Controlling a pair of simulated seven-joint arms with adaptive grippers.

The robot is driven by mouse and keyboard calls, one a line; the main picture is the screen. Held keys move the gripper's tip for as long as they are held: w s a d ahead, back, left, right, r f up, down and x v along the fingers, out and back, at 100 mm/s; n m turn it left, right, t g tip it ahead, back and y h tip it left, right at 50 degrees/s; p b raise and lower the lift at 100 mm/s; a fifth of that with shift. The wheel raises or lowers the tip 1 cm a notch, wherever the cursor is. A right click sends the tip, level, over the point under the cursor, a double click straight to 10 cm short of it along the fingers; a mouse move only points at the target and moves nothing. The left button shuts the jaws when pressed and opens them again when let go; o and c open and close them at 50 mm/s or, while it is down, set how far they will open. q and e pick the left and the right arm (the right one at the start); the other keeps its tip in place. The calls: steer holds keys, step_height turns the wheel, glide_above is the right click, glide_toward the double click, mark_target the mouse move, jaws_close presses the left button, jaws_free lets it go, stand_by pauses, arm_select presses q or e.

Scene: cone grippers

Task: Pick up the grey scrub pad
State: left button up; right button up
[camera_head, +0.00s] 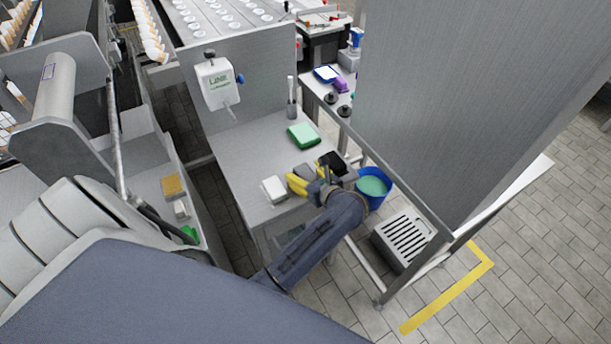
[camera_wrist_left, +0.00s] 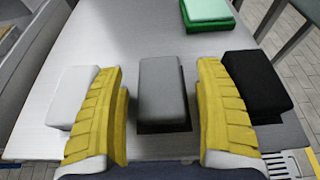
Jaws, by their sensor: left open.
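The grey scrub pad (camera_wrist_left: 163,90) lies on the steel table in the left wrist view, in the middle between two yellow ribbed fingers. My left gripper (camera_wrist_left: 161,72) is open, with one finger to each side of the pad and a gap on both sides. My right gripper is not in view.
A white pad (camera_wrist_left: 74,95) lies left of the left finger and a black pad (camera_wrist_left: 257,82) right of the right finger. A green pad (camera_wrist_left: 208,12) lies farther back. A blue bucket (camera_head: 373,187) stands right of the table, near a grey slotted crate (camera_head: 403,240).

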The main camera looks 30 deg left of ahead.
arm_select(q)
steer(key=c, duration=1)
steer(key=shift+r, duration=0.1)
